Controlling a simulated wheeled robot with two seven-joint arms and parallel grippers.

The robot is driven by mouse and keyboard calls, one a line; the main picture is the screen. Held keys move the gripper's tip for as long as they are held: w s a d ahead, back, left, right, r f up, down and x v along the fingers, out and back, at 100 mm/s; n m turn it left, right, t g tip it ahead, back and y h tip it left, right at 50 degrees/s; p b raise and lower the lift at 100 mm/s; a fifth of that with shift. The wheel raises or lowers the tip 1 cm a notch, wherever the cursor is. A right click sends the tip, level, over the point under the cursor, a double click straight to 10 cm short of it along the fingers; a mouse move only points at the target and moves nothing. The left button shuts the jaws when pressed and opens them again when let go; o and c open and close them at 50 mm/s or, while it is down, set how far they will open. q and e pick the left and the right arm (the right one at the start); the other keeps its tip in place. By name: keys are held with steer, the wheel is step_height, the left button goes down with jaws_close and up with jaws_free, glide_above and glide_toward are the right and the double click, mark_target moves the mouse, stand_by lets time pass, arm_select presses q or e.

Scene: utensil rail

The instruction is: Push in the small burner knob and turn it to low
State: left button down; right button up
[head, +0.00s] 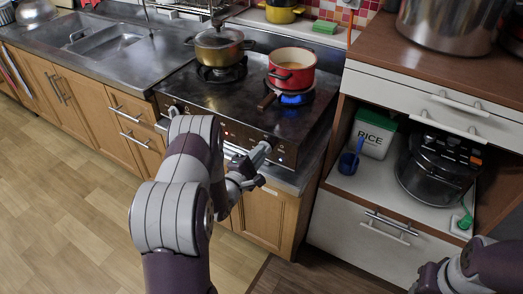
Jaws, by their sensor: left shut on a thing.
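The stove (215,105) has a dark top and a front panel with knobs. My left gripper (267,147) is at the right end of that panel, with its fingers shut on the right-hand knob (272,140). The fingers hide most of this knob, so its pointer angle and how far it is pushed in cannot be told. A blue flame (292,99) burns on the right burner, under a red pot (292,69). Another knob (173,112) shows at the left end of the panel. Only part of my right arm shows at the lower right; its fingers are out of view.
A lidded pot (218,48) stands on the left burner. To the right, a cabinet (345,185) holds a rice box (372,134), a blue cup (348,163) and a dark cooker (435,170). The floor in front is clear.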

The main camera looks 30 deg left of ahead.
arm_select(q)
steer(key=shift+r, duration=0.2)
steer(key=n+p, duration=0.2)
steer(key=n, duration=0.3)
steer(key=shift+f, duration=0.1)
steer(key=n, duration=0.2)
steer(key=shift+n+p, duration=0.3)
steer(key=shift+p, duration=0.05)
